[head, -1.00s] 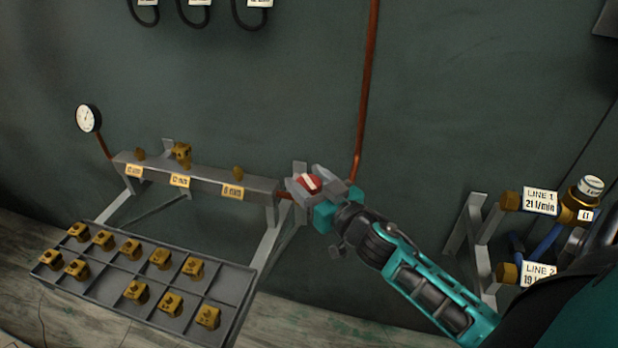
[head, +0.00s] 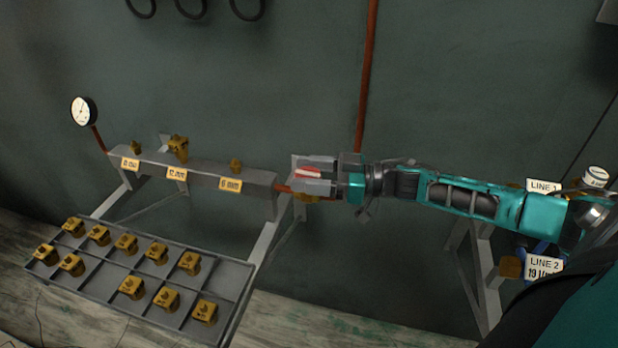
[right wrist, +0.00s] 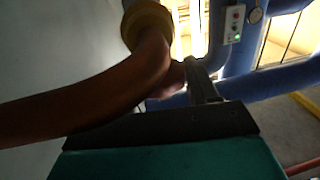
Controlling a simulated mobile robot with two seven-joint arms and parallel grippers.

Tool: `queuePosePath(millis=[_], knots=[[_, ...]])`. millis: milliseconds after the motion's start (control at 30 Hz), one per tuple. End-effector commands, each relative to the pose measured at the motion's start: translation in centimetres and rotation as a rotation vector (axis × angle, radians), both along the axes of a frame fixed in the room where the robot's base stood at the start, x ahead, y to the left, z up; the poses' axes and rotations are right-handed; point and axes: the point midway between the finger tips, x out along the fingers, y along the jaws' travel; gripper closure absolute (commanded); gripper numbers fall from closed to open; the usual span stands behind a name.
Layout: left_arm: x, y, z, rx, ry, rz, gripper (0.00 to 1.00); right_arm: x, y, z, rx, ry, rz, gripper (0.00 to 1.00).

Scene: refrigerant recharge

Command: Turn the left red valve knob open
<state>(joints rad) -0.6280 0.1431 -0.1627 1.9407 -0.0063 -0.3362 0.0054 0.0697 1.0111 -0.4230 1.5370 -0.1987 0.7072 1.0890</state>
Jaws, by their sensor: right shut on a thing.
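The red valve knob (head: 307,172) with a pale bar across it sits at the right end of the grey manifold (head: 205,172), where the copper pipe (head: 368,75) joins. My right gripper (head: 310,174) comes in from the right, level, and is shut on the knob, one finger above and one below it. In the right wrist view, a copper pipe (right wrist: 95,90) and a brass fitting (right wrist: 147,20) fill the left side. A gripper finger (right wrist: 202,80) shows near the middle, and the knob is mostly hidden there. My left gripper is not in view.
A grey tray (head: 215,262) with several brass fittings stands at lower left. A gauge (head: 84,111) is at the manifold's left end. The LINE 1 (head: 544,187) and LINE 2 (head: 543,268) labels are at the right, partly behind my arm.

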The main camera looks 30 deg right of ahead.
Motion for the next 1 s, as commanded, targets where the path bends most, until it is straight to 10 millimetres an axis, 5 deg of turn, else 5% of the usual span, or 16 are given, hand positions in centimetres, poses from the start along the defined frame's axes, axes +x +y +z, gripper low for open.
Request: queuePosePath(millis=[700,733,900,1000], knots=[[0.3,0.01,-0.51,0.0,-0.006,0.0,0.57,0.07,0.08,0.07,0.001,-0.001,0.07,0.71],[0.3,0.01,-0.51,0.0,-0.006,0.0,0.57,0.07,0.08,0.07,0.001,-0.001,0.07,0.38],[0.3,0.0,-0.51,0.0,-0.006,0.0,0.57,0.05,0.07,0.04,0.001,-0.001,0.07,0.22],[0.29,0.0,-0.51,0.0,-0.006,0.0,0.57,0.04,0.07,0.02,0.001,-0.001,0.07,0.2]])
